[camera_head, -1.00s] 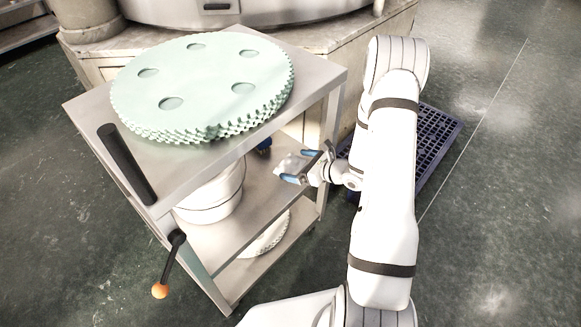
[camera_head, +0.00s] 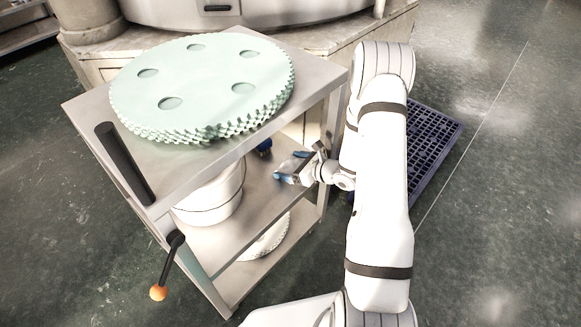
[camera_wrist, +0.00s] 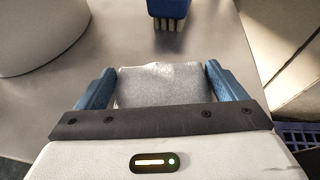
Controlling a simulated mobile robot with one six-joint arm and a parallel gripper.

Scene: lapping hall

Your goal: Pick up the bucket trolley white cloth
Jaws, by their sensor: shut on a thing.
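The white cloth (camera_wrist: 165,86) shows in the wrist view as a pale, speckled, lumpy piece between the two blue fingers of my gripper (camera_wrist: 160,85). My gripper is shut on it, with a finger on each side. In the head view my gripper (camera_head: 290,170) reaches in from the right over the middle shelf (camera_head: 262,195) of the trolley. The cloth (camera_head: 291,168) is small there and partly hidden by the fingers. I cannot tell whether the cloth touches the shelf.
A white bucket (camera_head: 212,196) stands on the same shelf, left of my gripper. A blue brush (camera_wrist: 168,10) lies beyond the cloth. The top shelf (camera_head: 300,80) with stacked green toothed discs (camera_head: 205,85) overhangs. A blue crate (camera_head: 430,150) lies on the floor at right.

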